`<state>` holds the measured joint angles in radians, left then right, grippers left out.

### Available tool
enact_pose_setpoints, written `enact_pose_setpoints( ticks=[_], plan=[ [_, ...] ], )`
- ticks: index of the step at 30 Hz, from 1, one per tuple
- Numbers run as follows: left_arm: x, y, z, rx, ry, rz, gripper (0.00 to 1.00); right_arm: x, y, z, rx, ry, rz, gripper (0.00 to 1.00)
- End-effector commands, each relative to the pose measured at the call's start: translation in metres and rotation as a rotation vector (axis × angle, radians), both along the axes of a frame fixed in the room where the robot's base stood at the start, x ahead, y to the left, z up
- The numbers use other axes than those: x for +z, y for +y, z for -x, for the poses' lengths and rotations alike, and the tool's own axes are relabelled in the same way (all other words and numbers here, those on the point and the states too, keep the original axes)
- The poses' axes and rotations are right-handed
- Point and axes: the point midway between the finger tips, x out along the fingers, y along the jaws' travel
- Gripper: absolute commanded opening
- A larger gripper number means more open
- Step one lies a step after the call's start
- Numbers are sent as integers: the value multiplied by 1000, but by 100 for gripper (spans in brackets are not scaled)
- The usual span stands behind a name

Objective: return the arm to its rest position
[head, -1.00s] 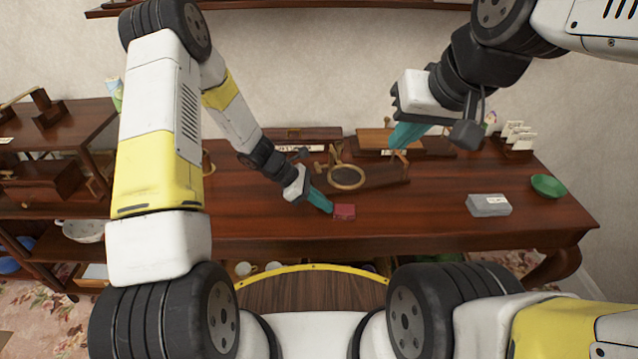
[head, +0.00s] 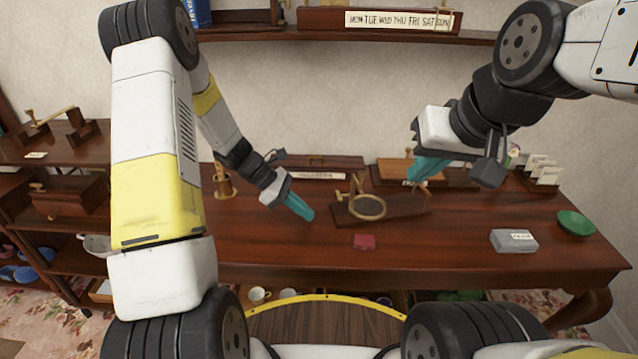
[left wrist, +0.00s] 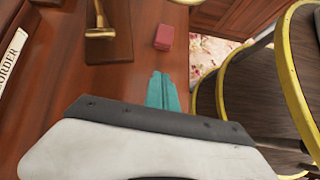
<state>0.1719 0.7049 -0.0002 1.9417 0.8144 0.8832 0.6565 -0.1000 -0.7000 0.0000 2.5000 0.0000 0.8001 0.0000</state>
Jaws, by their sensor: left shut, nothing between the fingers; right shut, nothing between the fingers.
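My left gripper (head: 300,208) is shut and empty, with its teal fingers together above the wooden table (head: 290,250). It is to the left of a small red block (head: 364,242) and apart from it. In the left wrist view the gripper's teal fingertips (left wrist: 162,92) show shut, with the red block (left wrist: 164,37) beyond them. My right gripper (head: 428,170) is shut and empty, raised over the back right part of the table in the head view.
A wooden stand with a brass ring (head: 367,207) is right of my left gripper. A grey box (head: 514,241) and a green bowl (head: 576,223) lie at the right. A shelf (head: 330,34) runs along the wall above. The table's front left is clear.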

Motion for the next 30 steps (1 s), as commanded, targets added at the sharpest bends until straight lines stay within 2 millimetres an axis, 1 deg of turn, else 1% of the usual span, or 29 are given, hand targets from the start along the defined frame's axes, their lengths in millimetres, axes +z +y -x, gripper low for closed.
enact_pose_setpoints(
  ticks=[2,5,8,9,11,12,14,15,17,18,20,21,24,27,30],
  plan=[
    [2,1,0,-3,-3,-1,0,0,0,0,0,0,0,0],
    [15,2,2,-32,-40,-14,0,0,0,0,0,0,0,0],
    [45,5,9,-110,-130,-51,0,0,0,0,0,0,0,0],
    [61,7,14,-155,-181,-71,0,0,0,0,0,0,0,0],
    [86,10,23,-229,-262,-107,0,0,0,0,0,0,0,0],
    [103,12,31,-282,-319,-133,0,0,0,0,0,0,0,0],
    [126,16,43,-360,-402,-175,0,0,0,0,0,0,0,0],
    [141,18,52,-413,-456,-203,0,0,0,0,0,0,0,0],
    [161,23,65,-490,-537,-246,0,0,0,0,0,0,0,0],
    [173,25,75,-541,-589,-278,0,0,0,0,0,0,0,0],
    [191,30,90,-617,-668,-324,0,0,0,0,0,0,0,0],
    [202,33,100,-668,-718,-357,0,0,0,0,0,0,0,0],
    [226,42,126,-793,-841,-443,0,0,0,0,0,0,0,0],
    [246,51,151,-915,-957,-536,0,0,0,0,0,0,0,0],
    [261,61,174,-1024,-1058,-629,0,0,0,0,0,0,0,0]
  ],
)
